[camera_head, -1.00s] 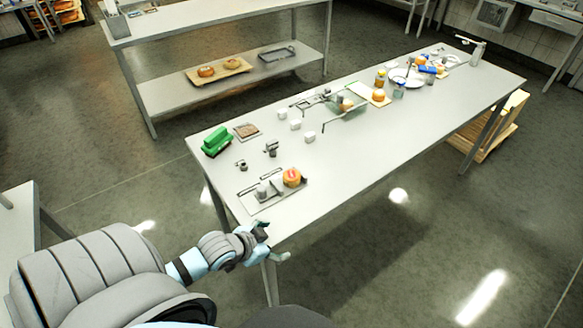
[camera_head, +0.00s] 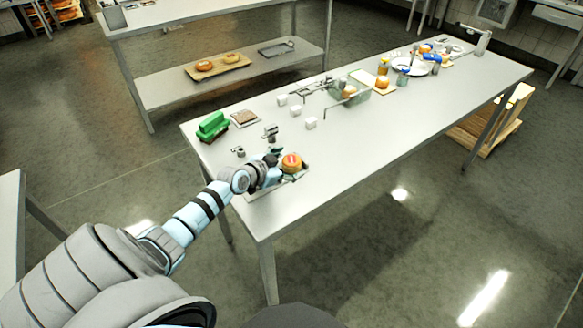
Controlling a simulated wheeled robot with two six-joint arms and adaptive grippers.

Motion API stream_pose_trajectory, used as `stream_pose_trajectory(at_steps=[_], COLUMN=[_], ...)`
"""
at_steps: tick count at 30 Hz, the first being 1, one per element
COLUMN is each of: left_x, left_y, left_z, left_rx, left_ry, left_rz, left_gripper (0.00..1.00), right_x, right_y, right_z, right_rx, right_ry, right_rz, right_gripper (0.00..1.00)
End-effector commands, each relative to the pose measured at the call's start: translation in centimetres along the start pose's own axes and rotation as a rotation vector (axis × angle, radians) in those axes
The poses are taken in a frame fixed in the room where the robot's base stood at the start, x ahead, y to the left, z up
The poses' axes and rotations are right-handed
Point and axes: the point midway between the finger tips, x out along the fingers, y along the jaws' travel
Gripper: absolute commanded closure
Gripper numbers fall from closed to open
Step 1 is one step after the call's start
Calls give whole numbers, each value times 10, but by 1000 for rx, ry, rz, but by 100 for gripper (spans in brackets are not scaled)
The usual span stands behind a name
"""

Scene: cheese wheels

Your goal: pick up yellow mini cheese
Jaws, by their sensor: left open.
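A small round yellow-orange cheese (camera_head: 291,163) with a red mark on top sits on a small grey tray (camera_head: 252,196) at the near left end of the long table. My left gripper (camera_head: 283,165) reaches over the tray from the left and is open. Its fingertips are at the near and far sides of the cheese; whether they touch it I cannot tell. The gripper and wrist hide most of the tray and the small grey items on it. My right gripper is out of view.
On the long table (camera_head: 400,125), a green object (camera_head: 212,126), small metal fittings (camera_head: 270,132) and white cubes (camera_head: 311,124) lie beyond the tray. Another orange round piece (camera_head: 383,81) is farther right. The table's near right surface is clear.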

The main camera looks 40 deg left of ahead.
Motion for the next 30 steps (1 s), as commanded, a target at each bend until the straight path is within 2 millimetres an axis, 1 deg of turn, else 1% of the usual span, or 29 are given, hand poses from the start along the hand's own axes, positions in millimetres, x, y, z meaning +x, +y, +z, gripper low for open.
stream_pose_trajectory(at_steps=[1,3,8,9,11,18,19,20,26,30], left_x=[9,14,13,13,13,13,13,12,12,6], left_y=[1,0,0,0,0,0,0,0,-1,-4], left_z=[2,1,0,0,0,0,0,0,-2,-12], left_rx=[-1,0,2,2,2,2,2,2,2,3], left_ry=[2,1,0,0,0,0,1,1,1,2], left_rz=[-1,0,0,0,0,0,0,0,0,0], left_gripper=[26,26,26,29,38,77,79,84,84,84], right_x=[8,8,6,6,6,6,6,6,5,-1], right_y=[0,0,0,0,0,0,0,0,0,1], right_z=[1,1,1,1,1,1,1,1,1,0], right_rx=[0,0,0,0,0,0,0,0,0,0], right_ry=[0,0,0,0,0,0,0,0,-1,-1], right_rz=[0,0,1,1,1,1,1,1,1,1], right_gripper=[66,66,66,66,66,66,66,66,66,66])
